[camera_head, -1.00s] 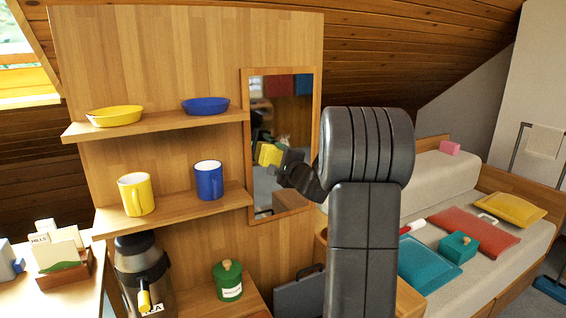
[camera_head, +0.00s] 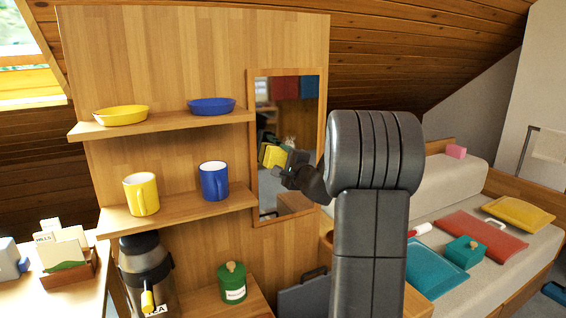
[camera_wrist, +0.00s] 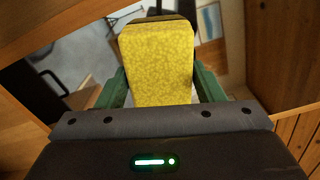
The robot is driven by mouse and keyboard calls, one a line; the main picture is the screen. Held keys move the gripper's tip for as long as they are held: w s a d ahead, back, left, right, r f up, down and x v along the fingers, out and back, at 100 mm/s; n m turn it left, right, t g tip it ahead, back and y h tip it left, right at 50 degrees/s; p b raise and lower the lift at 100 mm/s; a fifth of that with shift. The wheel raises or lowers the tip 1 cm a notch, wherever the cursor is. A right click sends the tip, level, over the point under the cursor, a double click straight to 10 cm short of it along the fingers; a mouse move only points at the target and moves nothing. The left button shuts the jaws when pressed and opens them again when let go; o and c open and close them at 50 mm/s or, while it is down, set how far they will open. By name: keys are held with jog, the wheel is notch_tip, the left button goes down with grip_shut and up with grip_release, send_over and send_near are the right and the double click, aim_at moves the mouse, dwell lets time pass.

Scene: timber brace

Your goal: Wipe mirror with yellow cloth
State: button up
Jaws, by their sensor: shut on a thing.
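The yellow cloth (camera_wrist: 158,65) is a folded, speckled block between the two green fingers of my gripper (camera_wrist: 160,88) in the wrist view. My gripper is shut on it. In the head view the cloth (camera_head: 273,156) shows small and yellow in front of the mirror, beside my dark gripper (camera_head: 284,160). The mirror (camera_head: 288,105) is a tall pane in a wooden frame on the wooden panel, right of the shelves. My arm covers part of the frame's right edge. I cannot tell whether the cloth touches the glass.
Left of the mirror, shelves hold a yellow bowl (camera_head: 120,115), a blue bowl (camera_head: 211,105), a yellow mug (camera_head: 141,194) and a blue mug (camera_head: 213,181). A green jar (camera_head: 232,283) stands below. A sofa (camera_head: 481,262) with cushions is at the right.

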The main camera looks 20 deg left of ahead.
jog(key=shift+r+p, duration=0.4)
jog(key=shift+r, duration=0.5)
jog(key=shift+w+d, duration=0.1)
jog(key=shift+w, duration=0.1)
jog(key=shift+w+d, duration=0.65)
jog(key=shift+w, duration=0.2)
jog(key=shift+d, duration=0.1)
jog(key=shift+w+d, duration=0.75)
jog(key=shift+w, duration=0.15)
jog(key=shift+w+d+p, duration=0.35)
jog(key=shift+w+d, duration=0.5)
jog(key=shift+w, duration=0.1)
